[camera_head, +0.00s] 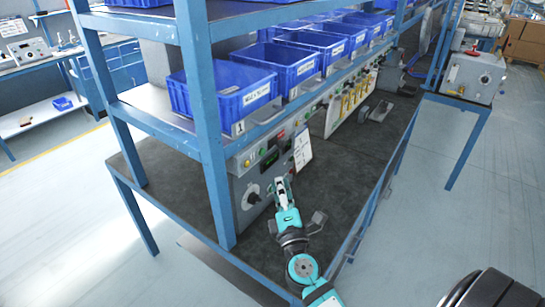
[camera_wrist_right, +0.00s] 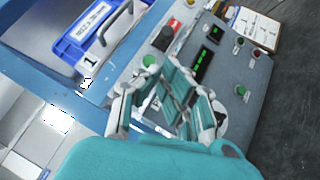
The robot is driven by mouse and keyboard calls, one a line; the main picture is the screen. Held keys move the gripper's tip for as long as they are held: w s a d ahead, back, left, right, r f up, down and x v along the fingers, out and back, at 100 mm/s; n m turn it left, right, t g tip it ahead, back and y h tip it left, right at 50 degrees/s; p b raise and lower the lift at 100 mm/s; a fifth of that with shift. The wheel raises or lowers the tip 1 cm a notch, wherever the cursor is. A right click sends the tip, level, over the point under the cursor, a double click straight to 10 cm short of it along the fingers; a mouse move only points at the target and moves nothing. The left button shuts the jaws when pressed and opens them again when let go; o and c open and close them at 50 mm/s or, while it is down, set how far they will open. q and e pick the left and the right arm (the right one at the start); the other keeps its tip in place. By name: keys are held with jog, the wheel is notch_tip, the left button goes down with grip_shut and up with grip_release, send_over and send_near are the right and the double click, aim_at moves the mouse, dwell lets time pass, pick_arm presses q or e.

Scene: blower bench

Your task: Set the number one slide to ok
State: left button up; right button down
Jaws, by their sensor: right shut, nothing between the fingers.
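The number 1 label (camera_head: 239,128) is a white tag on the shelf edge under the nearest blue bin. It also shows in the right wrist view (camera_wrist_right: 90,65), with a small black-and-white piece (camera_wrist_right: 87,83) just below it; I cannot tell whether that is the slide or its setting. My right gripper (camera_head: 280,184) is over the bench, in front of the grey control panel (camera_head: 251,170) and apart from the label. In the right wrist view my right gripper (camera_wrist_right: 163,74) is shut and empty, covering part of the panel. My left gripper is not in view.
Several blue bins (camera_head: 320,45) line the shelf. The panel carries knobs, buttons and a green display (camera_wrist_right: 203,66). A blue shelf post (camera_head: 205,120) stands left of my right gripper. The dark bench top (camera_head: 340,165) has clear room in front of the panel.

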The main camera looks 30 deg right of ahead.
aim_at(278, 143)
jog(key=p+x, duration=0.3)
jog(key=x, duration=0.7)
jog(key=d, duration=0.1)
jog(key=w+d+b, duration=0.1)
jog(key=d, duration=0.1)
jog(key=w+d, duration=0.1)
jog(key=d, duration=0.1)
jog(key=shift+a, duration=0.15)
jog(key=shift+s+r, duration=0.1)
